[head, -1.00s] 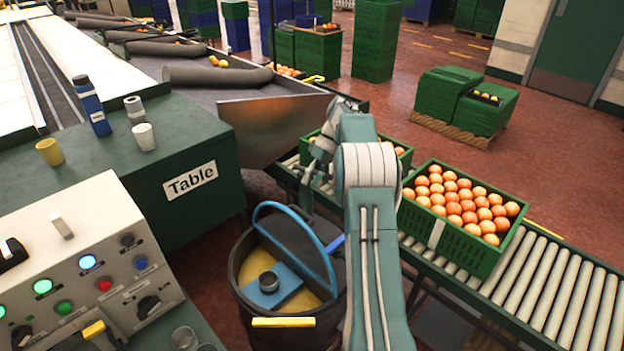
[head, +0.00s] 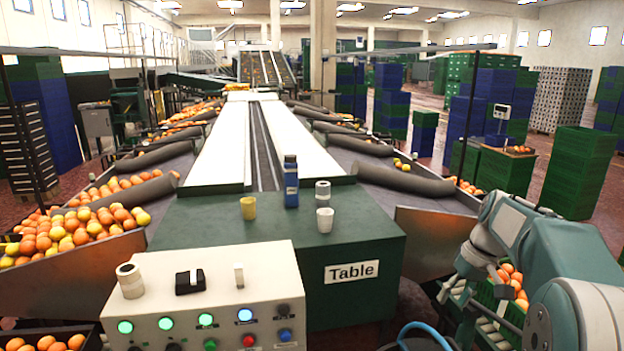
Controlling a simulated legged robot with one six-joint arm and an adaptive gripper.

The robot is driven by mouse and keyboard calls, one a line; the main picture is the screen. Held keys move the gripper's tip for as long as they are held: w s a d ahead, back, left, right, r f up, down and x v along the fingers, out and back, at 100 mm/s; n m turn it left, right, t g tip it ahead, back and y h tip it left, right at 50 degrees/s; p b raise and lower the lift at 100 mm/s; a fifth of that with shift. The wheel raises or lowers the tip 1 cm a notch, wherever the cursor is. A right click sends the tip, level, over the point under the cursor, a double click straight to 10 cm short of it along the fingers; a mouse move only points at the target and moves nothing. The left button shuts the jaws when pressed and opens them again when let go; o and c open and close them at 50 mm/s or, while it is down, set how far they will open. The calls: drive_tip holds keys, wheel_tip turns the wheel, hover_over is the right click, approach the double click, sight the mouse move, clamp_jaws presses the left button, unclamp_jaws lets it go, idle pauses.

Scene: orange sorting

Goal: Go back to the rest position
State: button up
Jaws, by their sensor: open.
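My arm is at the right of the head view, bent over the conveyor side. My gripper (head: 452,287) is at the end of it, small and partly hidden by the wrist, near a green crate of oranges (head: 513,313). It is open, and I see nothing held in it. The green table (head: 353,238) with the "Table" label stands in the middle, to the left of my gripper. On it are a yellow cup (head: 248,208), a blue bottle (head: 291,184), a white cup (head: 324,220) and a grey and white container (head: 322,192).
A control panel (head: 216,275) with lit buttons is in front. Sorting lanes (head: 222,150) run back from the table. Oranges fill a bin (head: 75,231) at the left. A blue rim (head: 428,331) shows at the bottom. Green crate stacks (head: 577,170) stand at the right.

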drive_tip(key=s+a+t+h, duration=0.1)
drive_tip(key=s+a, duration=0.3)
drive_tip(key=s, duration=0.4)
drive_tip(key=s+a+t+h, duration=0.1)
drive_tip(key=s+a, duration=0.3)
drive_tip(key=s, duration=0.4)
drive_tip(key=s+a+m+t+h, duration=0.1)
drive_tip(key=s+a+t, duration=0.2)
drive_tip(key=s, duration=0.6)
drive_tip(key=shift+a+r+t, duration=0.3)
drive_tip(key=shift+a, duration=0.7)
